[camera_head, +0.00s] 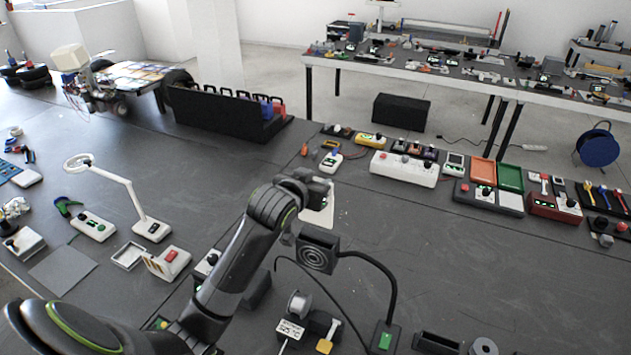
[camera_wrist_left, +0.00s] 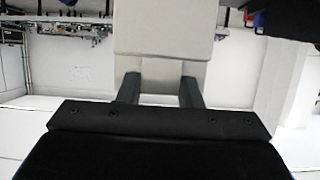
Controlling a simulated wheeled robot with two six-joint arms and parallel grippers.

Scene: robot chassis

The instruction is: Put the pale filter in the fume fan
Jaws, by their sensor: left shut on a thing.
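My left gripper (camera_head: 320,192) comes in from the lower left and hangs above the middle of the table. It is shut on the pale filter (camera_head: 318,214), a flat off-white piece partly hidden by the gripper in the head view. In the left wrist view the pale filter (camera_wrist_left: 164,30) sticks out between the two dark fingers (camera_wrist_left: 160,92). The fume fan (camera_head: 317,256) is a dark square box with a round ringed grille, just below the gripper in the head picture. The filter appears apart from it. My right gripper is not in view.
A black cable runs from the fan to a green-switch box (camera_head: 386,338). A solder spool (camera_head: 299,303) stands below the fan. A white lamp (camera_head: 150,228) and small devices stand left. A white power strip (camera_head: 403,169) and trays line the back. The table right of the fan is mostly clear.

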